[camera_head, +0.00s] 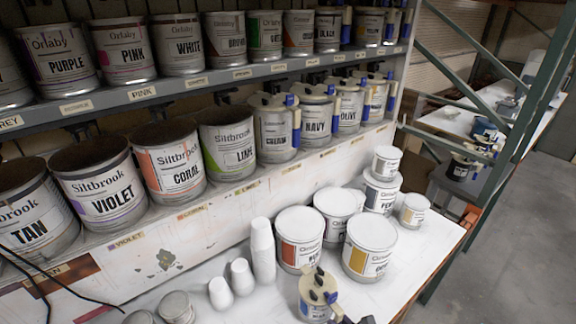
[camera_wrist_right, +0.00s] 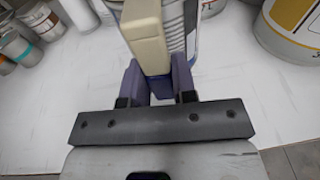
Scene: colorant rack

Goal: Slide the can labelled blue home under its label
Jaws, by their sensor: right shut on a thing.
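A small can (camera_head: 314,301) with a beige top piece and dark knobs stands at the front of the white bench in the head view. Its label is small, but appears to read blue. My right gripper (camera_head: 346,319) reaches it from the bottom edge. In the right wrist view my right gripper (camera_wrist_right: 156,85) has its purple fingers shut on the can's beige handle (camera_wrist_right: 144,35), with part of the can's pale body (camera_wrist_right: 178,22) behind. The rack label for blue cannot be made out. My left gripper is not in view.
Large cans, one with a red label (camera_head: 299,242) and one with a yellow label (camera_head: 369,250), stand close behind the held can. White cup stacks (camera_head: 262,250) are to its left. Two shelves of labelled cans, including Navy (camera_head: 315,112), rise behind. The bench's right front is bare.

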